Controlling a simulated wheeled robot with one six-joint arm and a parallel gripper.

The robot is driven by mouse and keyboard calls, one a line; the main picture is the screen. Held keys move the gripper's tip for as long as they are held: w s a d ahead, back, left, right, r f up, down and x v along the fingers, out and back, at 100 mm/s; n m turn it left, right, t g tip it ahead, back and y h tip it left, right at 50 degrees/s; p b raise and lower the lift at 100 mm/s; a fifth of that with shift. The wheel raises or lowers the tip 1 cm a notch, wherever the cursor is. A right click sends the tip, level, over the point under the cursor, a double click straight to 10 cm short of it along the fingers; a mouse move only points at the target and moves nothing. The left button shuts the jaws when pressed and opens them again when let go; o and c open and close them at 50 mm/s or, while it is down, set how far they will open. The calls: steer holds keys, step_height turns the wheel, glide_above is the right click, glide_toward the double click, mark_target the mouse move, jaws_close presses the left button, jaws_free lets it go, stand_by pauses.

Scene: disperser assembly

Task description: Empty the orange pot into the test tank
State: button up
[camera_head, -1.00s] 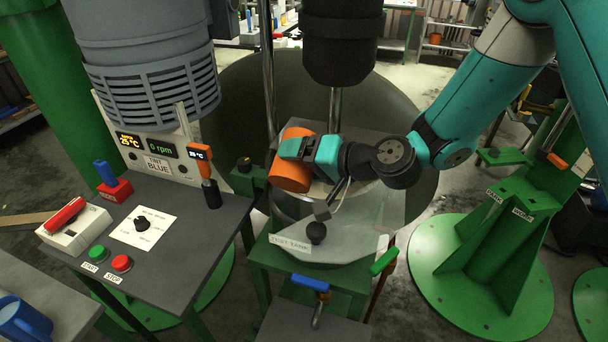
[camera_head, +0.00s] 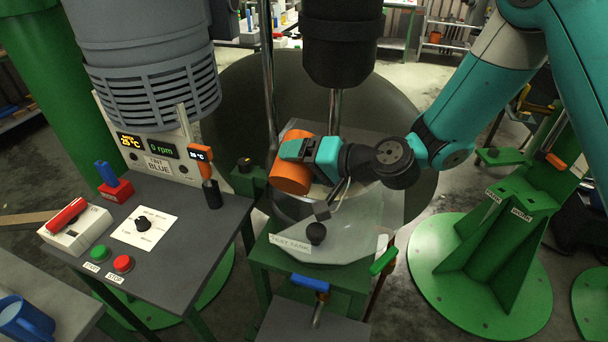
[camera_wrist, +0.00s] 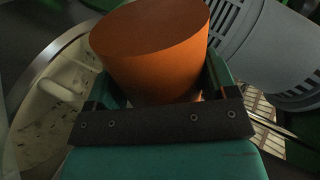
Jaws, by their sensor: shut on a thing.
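The orange pot (camera_head: 291,174) is tilted in my gripper (camera_head: 297,149), above the test tank (camera_head: 290,244). The gripper is shut on the pot's side. In the wrist view the pot (camera_wrist: 155,50) sits between the two jaws (camera_wrist: 165,95), and its flat orange end faces the camera. The pot's mouth and contents are hidden. The tank is pale, with a label on its front and a dark round knob on its sloping cover. Its inside is mostly hidden by the pot and my arm.
A dark shaft housing (camera_head: 341,45) hangs just behind the gripper. A grey motor housing (camera_head: 150,85) stands at left above a control table (camera_head: 175,265) with buttons. A green stand (camera_head: 490,260) is at right. A blue-handled valve (camera_head: 310,283) and green handle (camera_head: 384,261) are in front.

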steer(key=shift+f+m+g+p, duration=0.6)
steer(key=shift+m+p, duration=0.4)
steer(key=shift+p, duration=0.8)
stand_by(3.6)
steer(key=shift+w+d+r+m+g+p, duration=0.15)
steer(key=shift+w+r+m+g+p, duration=0.15)
steer(key=shift+r+m+g+p, duration=0.35)
stand_by(1.9)
